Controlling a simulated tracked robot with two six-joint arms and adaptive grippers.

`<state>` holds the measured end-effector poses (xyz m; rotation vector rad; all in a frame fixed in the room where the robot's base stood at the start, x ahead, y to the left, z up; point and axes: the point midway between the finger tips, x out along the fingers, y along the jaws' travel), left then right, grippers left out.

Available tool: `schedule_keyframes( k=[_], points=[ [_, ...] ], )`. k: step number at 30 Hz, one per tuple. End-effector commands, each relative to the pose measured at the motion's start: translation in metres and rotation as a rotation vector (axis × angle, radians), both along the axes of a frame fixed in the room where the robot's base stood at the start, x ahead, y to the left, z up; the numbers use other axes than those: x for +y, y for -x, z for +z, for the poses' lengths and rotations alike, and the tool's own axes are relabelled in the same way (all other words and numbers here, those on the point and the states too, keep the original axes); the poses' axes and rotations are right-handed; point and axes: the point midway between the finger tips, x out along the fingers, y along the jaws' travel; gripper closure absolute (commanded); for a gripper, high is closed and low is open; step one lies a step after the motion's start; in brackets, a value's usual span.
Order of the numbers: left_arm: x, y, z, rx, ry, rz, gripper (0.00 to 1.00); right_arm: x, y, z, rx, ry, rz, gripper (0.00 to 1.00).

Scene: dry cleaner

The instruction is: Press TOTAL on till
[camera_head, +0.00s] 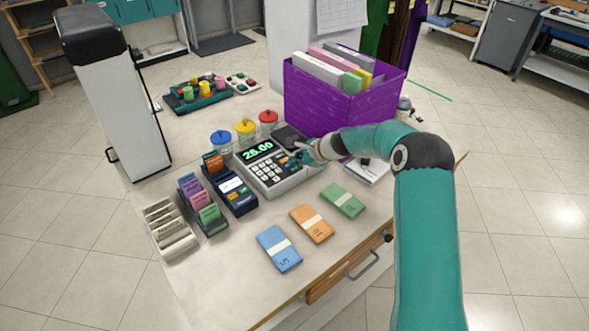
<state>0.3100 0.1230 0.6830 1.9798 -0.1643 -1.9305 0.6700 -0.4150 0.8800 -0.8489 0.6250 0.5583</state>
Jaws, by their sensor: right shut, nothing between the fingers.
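The till (279,168) is a light grey machine with a keypad, standing near the middle of the counter. Its green display (258,150) reads 25.00. My right gripper (301,155) is shut and empty, with its tips at the right side of the till's keypad. I cannot tell whether the tips touch a key. The gripper and wrist hide some keys on that side, and the key labels are too small to read. My left gripper is not in view.
A purple box (340,104) of folders stands behind my right wrist. A dark card terminal (229,185) stands left of the till. Banknote bundles in blue (279,249), orange (312,223) and green (343,200) lie in front. Lidded jars (245,128) stand behind the till.

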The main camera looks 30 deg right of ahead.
Motion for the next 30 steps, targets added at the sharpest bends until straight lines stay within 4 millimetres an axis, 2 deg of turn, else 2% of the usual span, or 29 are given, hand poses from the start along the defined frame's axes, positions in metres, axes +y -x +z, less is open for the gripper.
schedule_keyframes(
  k=[30],
  points=[
    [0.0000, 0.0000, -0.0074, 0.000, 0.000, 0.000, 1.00, -0.0014, 0.0014, -0.0069, 0.000, 0.000, -0.002, 1.00]
  ],
)
